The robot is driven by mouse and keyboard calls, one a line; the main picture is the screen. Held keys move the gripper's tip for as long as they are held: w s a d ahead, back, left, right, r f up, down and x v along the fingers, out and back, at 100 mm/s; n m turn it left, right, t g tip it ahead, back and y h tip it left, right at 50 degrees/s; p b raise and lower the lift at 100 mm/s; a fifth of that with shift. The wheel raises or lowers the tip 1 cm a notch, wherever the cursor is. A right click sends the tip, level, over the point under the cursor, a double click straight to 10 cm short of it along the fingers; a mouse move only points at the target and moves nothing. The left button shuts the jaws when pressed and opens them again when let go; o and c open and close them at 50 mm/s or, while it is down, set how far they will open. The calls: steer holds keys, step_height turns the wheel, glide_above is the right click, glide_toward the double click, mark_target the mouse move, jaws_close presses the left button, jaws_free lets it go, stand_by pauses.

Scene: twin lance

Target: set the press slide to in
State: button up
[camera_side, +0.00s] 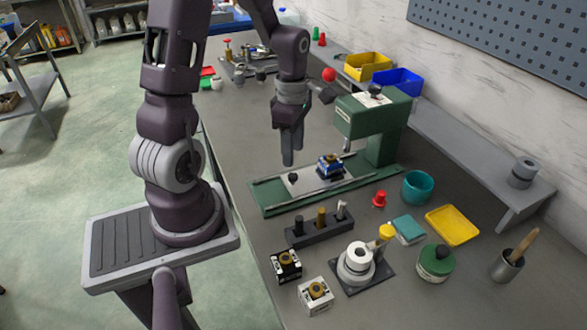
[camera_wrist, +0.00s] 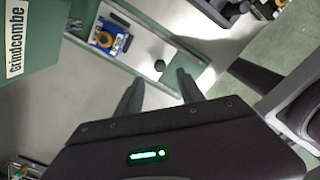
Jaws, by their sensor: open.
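The green press (camera_side: 382,140) stands on the bench with its head over the right part of a long green base. The press slide (camera_side: 308,184), a pale metal plate, lies on the base's rails and extends left of the head. A black knob (camera_side: 293,177) stands near its left end. A blue block with a yellow ring (camera_side: 330,165) sits on the slide, just left of the head. My gripper (camera_side: 289,160) points down above the knob end, open and empty. In the wrist view the knob (camera_wrist: 160,65) lies just beyond the gap between my fingertips (camera_wrist: 158,84), apart from them.
A rack with several pegs (camera_side: 320,230) stands in front of the base. Red (camera_side: 379,199) and teal (camera_side: 418,187) items stand to its right. A red ball-ended lever (camera_side: 329,75) rises behind my gripper, near the press head. The bench left of the base is clear.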

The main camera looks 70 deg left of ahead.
mark_target(293, 175)
step_height(293, 175, down, 7)
steer(key=shift+r, duration=0.1)
jaws_close()
stand_by(1.5)
